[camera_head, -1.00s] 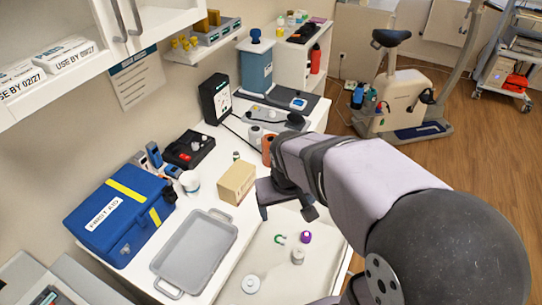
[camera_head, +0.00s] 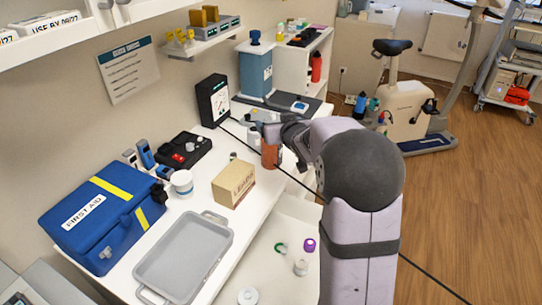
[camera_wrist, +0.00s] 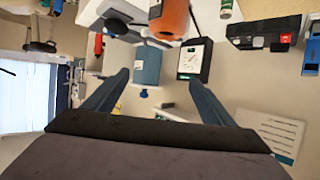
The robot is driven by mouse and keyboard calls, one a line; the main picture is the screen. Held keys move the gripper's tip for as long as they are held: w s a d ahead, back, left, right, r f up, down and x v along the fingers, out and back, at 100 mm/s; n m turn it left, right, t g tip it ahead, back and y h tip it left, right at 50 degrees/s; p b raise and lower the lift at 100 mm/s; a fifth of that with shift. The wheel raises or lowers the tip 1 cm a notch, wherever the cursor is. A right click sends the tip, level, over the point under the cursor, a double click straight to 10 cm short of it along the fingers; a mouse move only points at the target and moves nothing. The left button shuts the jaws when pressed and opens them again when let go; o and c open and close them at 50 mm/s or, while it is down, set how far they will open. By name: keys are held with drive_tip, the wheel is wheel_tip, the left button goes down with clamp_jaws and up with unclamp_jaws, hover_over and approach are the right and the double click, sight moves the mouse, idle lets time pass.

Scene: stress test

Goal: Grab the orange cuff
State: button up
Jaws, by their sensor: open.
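The orange cuff (camera_head: 269,154) looks like an upright orange cylinder near the right edge of the white counter, partly hidden by my gripper in the head view. In the wrist view the orange cuff (camera_wrist: 172,18) shows upside down at the top edge, cut off by the frame. It lies beyond my fingertips, apart from them. My gripper (camera_wrist: 158,78) is open and empty, with two blue-grey fingers spread wide. In the head view my gripper (camera_head: 268,127) is just above and beside the cuff; its fingertips are hard to make out.
A cardboard box (camera_head: 233,184), a white cup (camera_head: 182,184), a blue first aid box (camera_head: 103,218) and a grey tray (camera_head: 186,256) stand on the counter. An open drawer (camera_head: 262,276) holds small items. A dark cable crosses the floor area.

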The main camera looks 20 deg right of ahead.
sight(273, 155)
wheel_tip(273, 155, down, 14)
drive_tip(key=shift+r, duration=0.1)
drive_tip(key=shift+p+x, duration=0.4)
drive_tip(key=shift+x, duration=0.65)
drive_tip(key=shift+w+a, duration=0.1)
drive_tip(key=shift+p+x, duration=0.95)
drive_tip(key=shift+x, duration=1.55)
drive_tip(key=shift+a, duration=0.1)
drive_tip(key=c, duration=1.3)
